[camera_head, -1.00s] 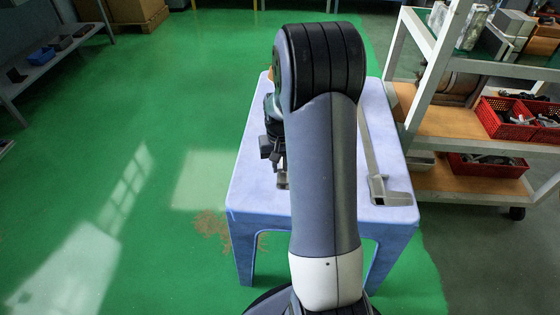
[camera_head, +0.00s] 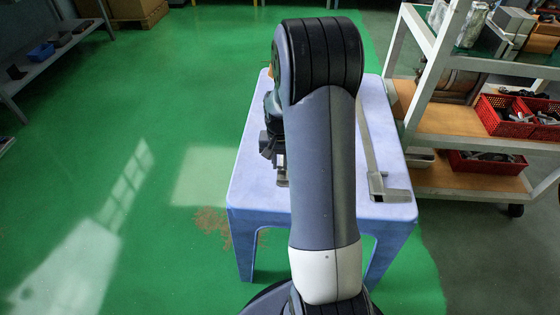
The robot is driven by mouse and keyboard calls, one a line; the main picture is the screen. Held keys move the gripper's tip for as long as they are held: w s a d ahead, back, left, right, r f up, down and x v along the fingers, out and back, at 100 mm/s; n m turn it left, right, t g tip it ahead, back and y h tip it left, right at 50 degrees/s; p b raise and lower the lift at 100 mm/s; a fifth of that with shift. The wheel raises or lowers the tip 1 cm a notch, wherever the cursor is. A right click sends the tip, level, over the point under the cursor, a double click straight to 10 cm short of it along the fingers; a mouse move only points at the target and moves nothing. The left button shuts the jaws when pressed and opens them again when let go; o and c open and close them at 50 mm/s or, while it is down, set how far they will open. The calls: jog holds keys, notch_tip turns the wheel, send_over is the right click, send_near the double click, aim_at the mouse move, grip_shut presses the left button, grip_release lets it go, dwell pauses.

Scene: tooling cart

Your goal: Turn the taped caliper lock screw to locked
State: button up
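A grey caliper-like tool (camera_head: 390,193) lies on the right side of a pale blue table (camera_head: 255,205). Its long bar runs toward the back, and its wide jaw end is near the front right corner. I cannot make out a lock screw or tape; part of the tool may be behind my arm. My gripper (camera_head: 281,178) shows only in part at the left edge of my arm, above the left half of the table and apart from the visible tool. My arm hides the rest of it, so its opening and anything between its fingers cannot be seen.
A white-framed cart (camera_head: 430,95) with wooden shelves stands close on the right. It holds red bins (camera_head: 505,116) and metal parts. A grey shelf (camera_head: 50,65) stands far left. The green floor left of the table is clear.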

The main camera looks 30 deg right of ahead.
jog(key=o, duration=0.5)
jog(key=shift+c, duration=0.2)
notch_tip(320, 180, up, 11)
jog(key=p, duration=0.2)
jog(key=shift+f, duration=0.2)
notch_tip(320, 180, down, 11)
jog(key=shift+r+b, duration=0.1)
jog(key=shift+b, duration=0.95)
jog(key=shift+r, duration=0.1)
jog(key=shift+r, duration=0.1)
